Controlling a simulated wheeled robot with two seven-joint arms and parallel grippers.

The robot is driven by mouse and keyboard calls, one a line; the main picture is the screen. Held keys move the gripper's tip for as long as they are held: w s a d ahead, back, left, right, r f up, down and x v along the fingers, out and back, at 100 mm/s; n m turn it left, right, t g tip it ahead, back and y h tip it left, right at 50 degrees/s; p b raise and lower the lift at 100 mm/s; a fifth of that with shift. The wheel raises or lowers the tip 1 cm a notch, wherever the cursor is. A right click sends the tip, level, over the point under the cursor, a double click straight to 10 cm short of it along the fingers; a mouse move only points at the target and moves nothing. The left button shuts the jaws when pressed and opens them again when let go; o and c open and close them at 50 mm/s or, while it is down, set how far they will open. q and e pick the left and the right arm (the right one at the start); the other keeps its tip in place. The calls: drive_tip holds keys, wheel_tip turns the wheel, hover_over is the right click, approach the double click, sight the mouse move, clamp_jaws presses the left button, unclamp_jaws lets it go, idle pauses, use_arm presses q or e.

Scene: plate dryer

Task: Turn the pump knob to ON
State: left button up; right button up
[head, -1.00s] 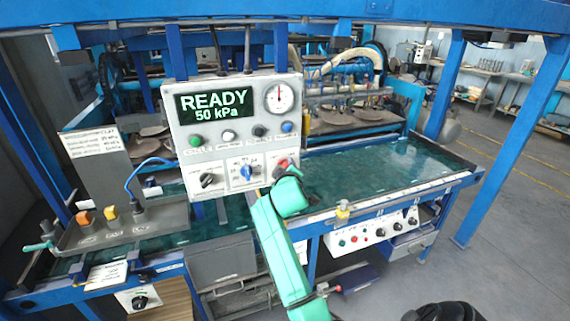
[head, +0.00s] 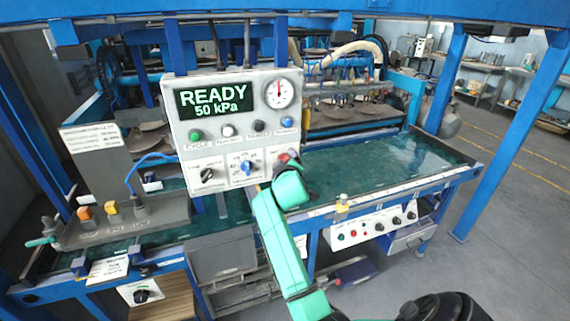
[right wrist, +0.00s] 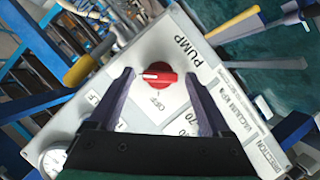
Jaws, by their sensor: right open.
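The pump knob (right wrist: 157,78) is red with a white pointer line and sits on the white panel (right wrist: 110,87), under the word PUMP in the right wrist view. Its pointer lies to the left there, with OFF printed on the other side of the knob from PUMP. My right gripper (right wrist: 159,74) is open, with one dark finger on each side of the knob and a gap to it on both sides. In the head view, my green right wrist partly covers the knob at the control box's (head: 222,163) lower right. My left gripper is not in view.
The box also carries a lit display reading READY 50 kPa (head: 216,100), a gauge (head: 279,93), several buttons, a black knob (head: 207,174) and a blue knob (head: 246,167). A green-surfaced table (head: 385,165) lies behind at right.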

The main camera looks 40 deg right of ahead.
drive_tip(key=b+v, duration=0.4)
drive_tip(key=v, duration=1)
drive_tip(key=shift+s+a, duration=0.15)
drive_tip(key=shift+a, duration=0.05)
drive_tip(key=shift+r, duration=0.1)
